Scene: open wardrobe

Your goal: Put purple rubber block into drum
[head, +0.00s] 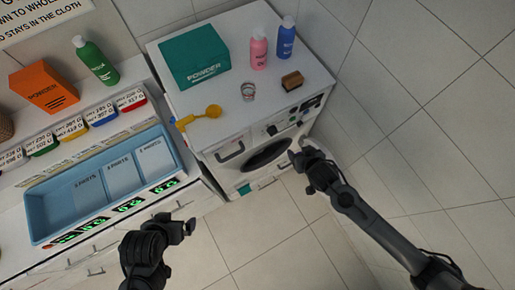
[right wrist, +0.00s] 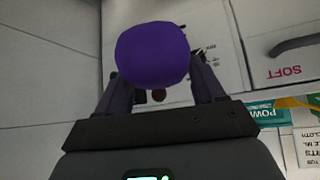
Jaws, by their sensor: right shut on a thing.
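The purple rubber block (right wrist: 152,54) looks rounded in the right wrist view and sits between the two fingers of my right gripper (right wrist: 155,85), which is shut on it. In the head view my right gripper (head: 300,153) is at the front of the white washing machine (head: 214,131), just right of its dark round drum opening (head: 268,155). The block is too small or hidden to make out there. The drum's inside is mostly hidden from above. My left gripper (head: 188,228) hangs over the floor at the lower middle, away from the machine; its fingers are unclear.
On the machine top stand a teal powder box (head: 194,56), pink bottle (head: 259,48), blue bottle (head: 286,37), small glass (head: 248,91), brown brush (head: 292,81) and yellow scoop (head: 205,112). A blue compartment tray (head: 62,208) lies left. The floor (head: 270,235) in front is clear.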

